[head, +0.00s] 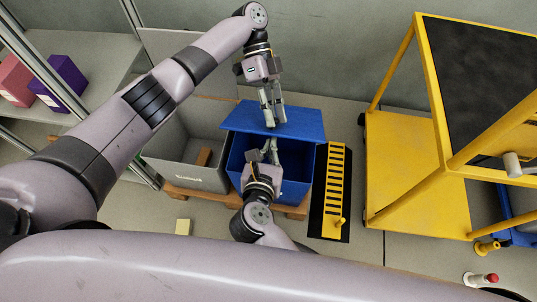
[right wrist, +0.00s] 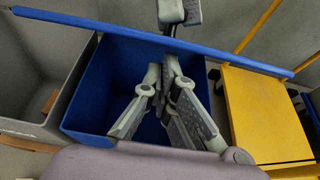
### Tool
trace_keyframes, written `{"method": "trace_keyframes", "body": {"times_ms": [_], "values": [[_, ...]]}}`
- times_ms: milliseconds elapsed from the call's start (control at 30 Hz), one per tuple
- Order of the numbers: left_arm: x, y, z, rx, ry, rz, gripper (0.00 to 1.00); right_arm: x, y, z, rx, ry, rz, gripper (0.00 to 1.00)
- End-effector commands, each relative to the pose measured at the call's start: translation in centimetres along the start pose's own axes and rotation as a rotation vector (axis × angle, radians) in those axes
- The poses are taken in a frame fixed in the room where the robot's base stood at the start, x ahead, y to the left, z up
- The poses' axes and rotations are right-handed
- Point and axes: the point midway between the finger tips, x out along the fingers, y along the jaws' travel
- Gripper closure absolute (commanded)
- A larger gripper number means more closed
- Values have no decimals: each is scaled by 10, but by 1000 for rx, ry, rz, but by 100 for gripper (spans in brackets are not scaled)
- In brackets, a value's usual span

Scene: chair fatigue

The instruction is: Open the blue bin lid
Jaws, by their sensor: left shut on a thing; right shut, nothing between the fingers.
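A grey bin (head: 180,170) with a brown block inside stands left of the blue bin, both on a wooden pallet (head: 200,197). A black and yellow slotted rack (head: 330,200) is close on the right. A yellow cart (head: 405,190) stands further right. A shelf with boxes (head: 62,82) is at left.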

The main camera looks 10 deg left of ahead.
Motion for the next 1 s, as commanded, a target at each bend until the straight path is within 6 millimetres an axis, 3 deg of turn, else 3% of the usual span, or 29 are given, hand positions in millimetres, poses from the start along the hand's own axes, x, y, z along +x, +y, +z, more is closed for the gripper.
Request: {"method": "trace_keyframes", "body": {"times_ms": [300,733,767,1000], "values": [[0,0,0,0,0,1,100,0,0,1,1,0,0,100],[2,0,1,-1,-2,5,100,2,0,20,3,-9,1,100],[2,0,1,-1,-3,5,80,2,0,20,3,-10,1,100],[3,0,2,-2,-3,7,64,2,0,22,4,-14,1,100]]}}
